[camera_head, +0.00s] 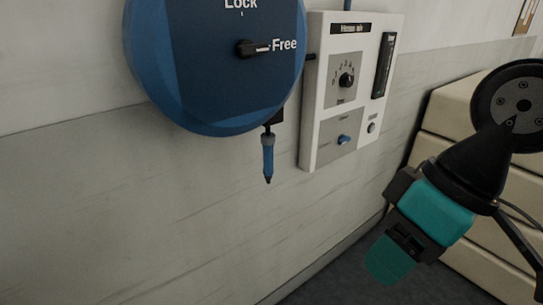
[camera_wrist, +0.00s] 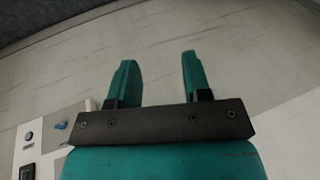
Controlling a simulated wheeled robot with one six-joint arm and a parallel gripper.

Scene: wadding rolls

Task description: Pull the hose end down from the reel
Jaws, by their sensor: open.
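The round blue hose reel (camera_head: 215,85) is on the wall at upper left in the head view, partly cut off by the top edge. Its black lever (camera_head: 250,48) points towards the word "Free". The hose end (camera_head: 268,158), a blue nozzle with a dark tip, hangs straight down below the reel's lower right. My gripper (camera_head: 392,262) is at lower right in the head view, apart from the hose end and lower than it. In the wrist view my gripper (camera_wrist: 157,75) shows two teal fingers spread apart with nothing between them. The hose end is not visible there.
A white control panel (camera_head: 311,140) with a dial and a blue knob is on the wall right of the reel; it also shows in the wrist view (camera_wrist: 38,128). A cream drawer-like unit (camera_head: 450,108) stands behind my arm. The wall below the hose end is clear.

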